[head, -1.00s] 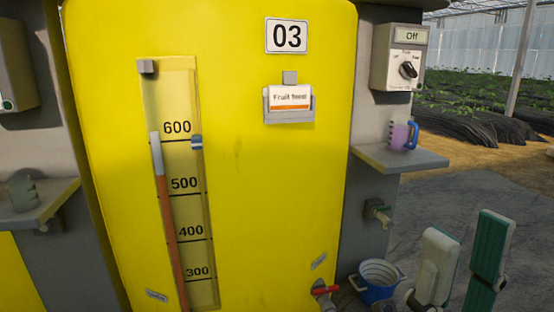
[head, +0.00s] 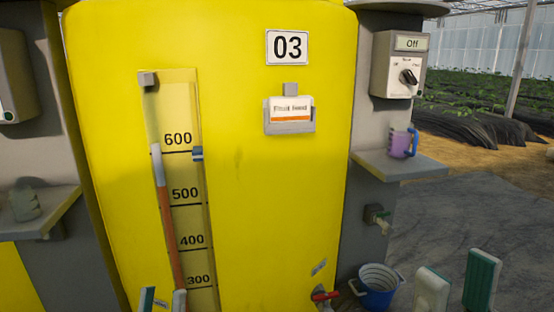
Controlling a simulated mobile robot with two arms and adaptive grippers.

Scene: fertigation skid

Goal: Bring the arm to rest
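My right gripper (head: 457,284) shows at the bottom right of the head view. Its two pale fingers with green pads stand apart with nothing between them, so it is open and empty. It is in front of the grey floor, right of a blue bucket (head: 377,287). My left gripper (head: 163,301) just enters at the bottom left, in front of the yellow tank (head: 265,200). Only its two fingertips show, apart, with no object seen between them. The rest of both arms is out of view.
The tank has a level gauge (head: 180,190), a card holder (head: 289,115) and a red-handled valve (head: 326,297). At right are a switch box (head: 400,65) reading Off, a shelf (head: 405,168) with a purple jug (head: 402,142), and a tap (head: 378,216). Grey floor at right is clear.

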